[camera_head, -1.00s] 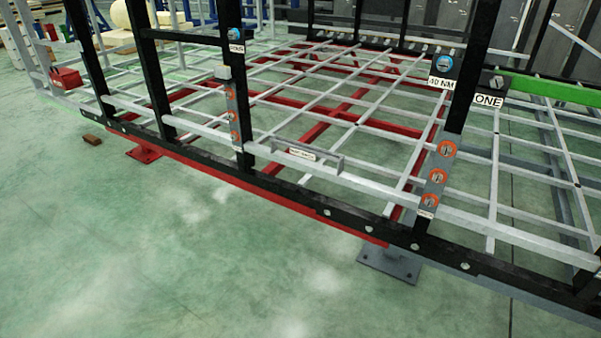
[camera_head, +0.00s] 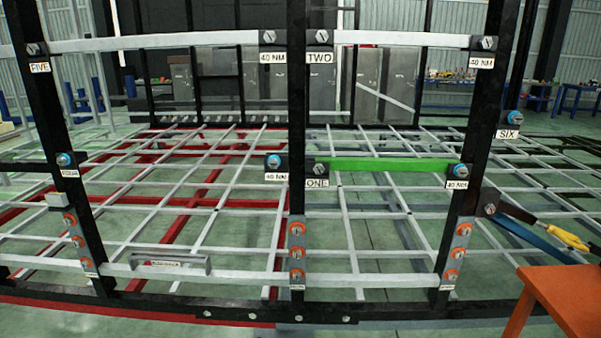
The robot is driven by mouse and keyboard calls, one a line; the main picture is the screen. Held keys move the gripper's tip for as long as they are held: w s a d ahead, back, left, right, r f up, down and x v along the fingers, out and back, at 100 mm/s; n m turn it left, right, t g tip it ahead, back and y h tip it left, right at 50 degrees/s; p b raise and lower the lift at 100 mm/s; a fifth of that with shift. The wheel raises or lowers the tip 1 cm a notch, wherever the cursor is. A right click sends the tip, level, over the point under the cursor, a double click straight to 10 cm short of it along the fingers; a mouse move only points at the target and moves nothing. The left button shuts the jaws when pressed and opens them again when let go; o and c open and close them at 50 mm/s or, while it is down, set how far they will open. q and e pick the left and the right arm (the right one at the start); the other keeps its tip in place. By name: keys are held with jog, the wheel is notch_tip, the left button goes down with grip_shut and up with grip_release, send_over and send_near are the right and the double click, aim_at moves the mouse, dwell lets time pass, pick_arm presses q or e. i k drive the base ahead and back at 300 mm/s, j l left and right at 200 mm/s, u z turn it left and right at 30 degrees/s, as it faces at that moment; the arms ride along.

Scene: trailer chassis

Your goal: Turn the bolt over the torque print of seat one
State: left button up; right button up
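The label "ONE" (camera_head: 317,183) is on the middle black post, with a grey bolt (camera_head: 320,169) over it. A green bar (camera_head: 390,164) runs from there to the right black post. At its right end a bolt with a blue face (camera_head: 461,170) sits over a "40 NM" print (camera_head: 457,184). Another blue-faced bolt (camera_head: 273,161) sits over a second "40 NM" print (camera_head: 276,177), left of the middle post. Neither of my grippers is in view.
An orange stool or table (camera_head: 565,295) stands at the lower right. A yellow-handled tool (camera_head: 568,238) and a blue bar (camera_head: 535,240) show above it. Grey bolts over "TWO" (camera_head: 319,58) and "40 NM" prints line the upper rail. A low rail (camera_head: 360,280) crosses in front.

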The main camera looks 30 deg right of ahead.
aim_at(460, 170)
jog(key=z, duration=1.85)
